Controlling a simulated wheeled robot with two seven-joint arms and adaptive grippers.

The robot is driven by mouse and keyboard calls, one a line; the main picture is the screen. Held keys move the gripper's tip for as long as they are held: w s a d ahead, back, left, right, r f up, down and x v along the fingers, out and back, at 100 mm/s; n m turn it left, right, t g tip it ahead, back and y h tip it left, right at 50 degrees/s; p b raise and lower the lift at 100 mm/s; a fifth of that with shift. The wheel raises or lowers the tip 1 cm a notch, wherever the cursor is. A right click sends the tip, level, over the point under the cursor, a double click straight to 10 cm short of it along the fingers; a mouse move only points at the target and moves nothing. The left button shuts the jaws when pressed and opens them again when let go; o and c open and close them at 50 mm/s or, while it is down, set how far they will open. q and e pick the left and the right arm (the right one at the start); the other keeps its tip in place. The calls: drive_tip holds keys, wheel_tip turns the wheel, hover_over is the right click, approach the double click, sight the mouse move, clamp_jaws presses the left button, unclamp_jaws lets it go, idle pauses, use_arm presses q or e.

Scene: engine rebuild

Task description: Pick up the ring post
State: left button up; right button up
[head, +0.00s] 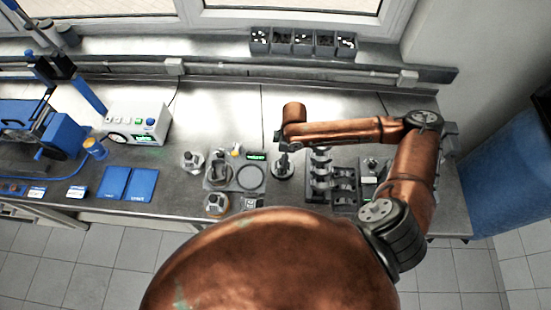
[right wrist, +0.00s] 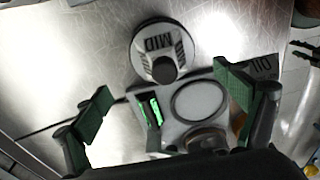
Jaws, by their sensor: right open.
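The likely ring post is a round-based post marked MID (right wrist: 150,45) with a dark knob on top, in the right wrist view. It stands upright beside the grey tray; in the head view its round dark base (head: 283,172) shows below my right gripper (head: 281,142). In the right wrist view my right gripper (right wrist: 162,84) is open and empty, its green-padded fingers spread to either side. The post's knob appears between and just beyond the fingertips, apart from both. My left gripper is not in view.
The grey tray (head: 237,187) has a green display and a ring outline. Similar small posts stand at its left (head: 192,161) and front (head: 216,204). A rack of dark parts (head: 320,178) stands close to the right. Bench behind the post is clear.

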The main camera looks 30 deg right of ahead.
drive_tip(key=shift+w+f, duration=0.1)
drive_tip(key=shift+f, duration=0.2)
drive_tip(key=shift+a+f, duration=0.15)
drive_tip(key=shift+f, duration=0.2)
drive_tip(key=shift+w+f, duration=0.1)
drive_tip(key=shift+f, duration=0.35)
drive_tip(key=f, duration=0.3)
drive_tip(key=s+f+p, duration=0.1)
drive_tip(key=f, duration=0.1)
drive_tip(key=shift+a, duration=0.1)
drive_tip(key=shift+w+f, duration=0.1)
drive_tip(key=shift+f, duration=0.35)
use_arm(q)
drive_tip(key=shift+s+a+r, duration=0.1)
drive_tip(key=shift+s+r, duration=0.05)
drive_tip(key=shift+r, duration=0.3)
use_arm(e)
drive_tip(key=shift+c, duration=0.2)
drive_tip(key=c, duration=0.5)
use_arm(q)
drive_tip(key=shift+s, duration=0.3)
use_arm(e)
drive_tip(key=shift+r, duration=0.1)
drive_tip(key=c, duration=1)
